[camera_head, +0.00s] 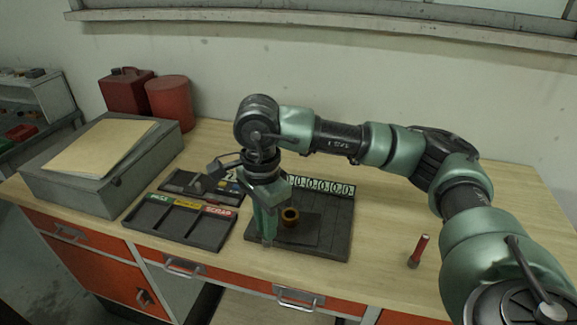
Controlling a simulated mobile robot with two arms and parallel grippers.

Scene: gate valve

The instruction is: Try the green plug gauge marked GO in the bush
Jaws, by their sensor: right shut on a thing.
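My right gripper (267,240) points down just left of the bush, at the front left of the dark mat. It is shut on a slim thing, probably the green plug gauge, which I cannot tell apart from the green fingers; its mark cannot be read. The gripper appears apart from the bush. My left gripper is not in view.
A dark ribbed mat (340,215) with a numbered strip lies under the plate. A tray (182,222) with green, yellow and red labels is to its left. A grey box (85,190) and red containers (170,100) stand further left. The bench right of the mat is mostly clear.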

